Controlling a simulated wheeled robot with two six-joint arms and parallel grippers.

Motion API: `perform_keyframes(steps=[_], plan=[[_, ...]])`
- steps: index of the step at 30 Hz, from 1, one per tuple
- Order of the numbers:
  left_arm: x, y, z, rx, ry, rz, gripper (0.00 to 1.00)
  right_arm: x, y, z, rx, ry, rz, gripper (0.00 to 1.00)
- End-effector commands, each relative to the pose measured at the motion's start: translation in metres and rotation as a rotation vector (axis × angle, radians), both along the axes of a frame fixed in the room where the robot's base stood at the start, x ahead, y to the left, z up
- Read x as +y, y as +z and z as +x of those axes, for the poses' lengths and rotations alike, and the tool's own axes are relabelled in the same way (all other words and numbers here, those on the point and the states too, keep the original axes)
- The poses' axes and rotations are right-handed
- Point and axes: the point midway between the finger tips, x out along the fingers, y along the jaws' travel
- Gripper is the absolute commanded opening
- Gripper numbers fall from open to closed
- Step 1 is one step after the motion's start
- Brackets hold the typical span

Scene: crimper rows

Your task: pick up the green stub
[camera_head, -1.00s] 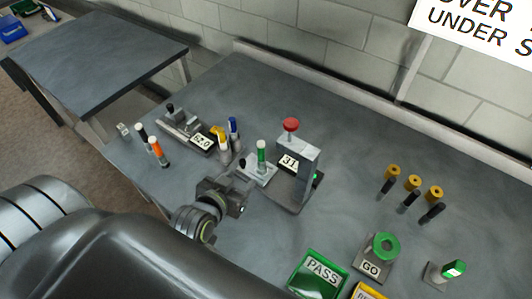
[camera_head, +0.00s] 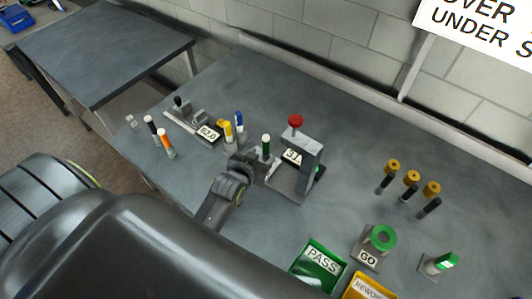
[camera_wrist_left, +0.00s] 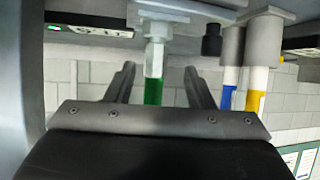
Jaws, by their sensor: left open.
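The green stub (camera_head: 266,147), green with a pale top, stands upright in a small holder beside the press with the red knob (camera_head: 295,121). In the left wrist view the green stub (camera_wrist_left: 153,90) shows between my two finger tips, with a gap on each side. My left gripper (camera_head: 252,161) is open at the stub, and its fingers (camera_wrist_left: 155,82) are on either side of it in the wrist view. Contact cannot be seen. The holder is partly hidden by my gripper in the head view. My right gripper is not in view.
Blue and yellow markers (camera_head: 239,124) stand close left of the stub, near a "62.0" gauge (camera_head: 209,132). White and orange ones (camera_head: 166,143) stand further left. A green PASS tray (camera_head: 320,262), a GO ring stand (camera_head: 380,238) and several brass-topped pins (camera_head: 411,180) are to the right.

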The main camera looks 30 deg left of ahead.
Motion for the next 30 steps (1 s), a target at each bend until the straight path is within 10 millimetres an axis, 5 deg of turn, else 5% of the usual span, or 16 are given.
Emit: perform_keyframes(steps=[13,24,30], plan=[[-0.003,-0.017,0.040,0.001,-0.001,0.002,0.49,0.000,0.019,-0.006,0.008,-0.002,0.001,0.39],[-0.003,-0.021,0.044,0.000,0.000,0.000,0.49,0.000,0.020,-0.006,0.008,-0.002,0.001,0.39],[-0.003,-0.021,0.044,0.000,0.000,0.000,0.22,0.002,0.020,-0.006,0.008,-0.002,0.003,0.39]])
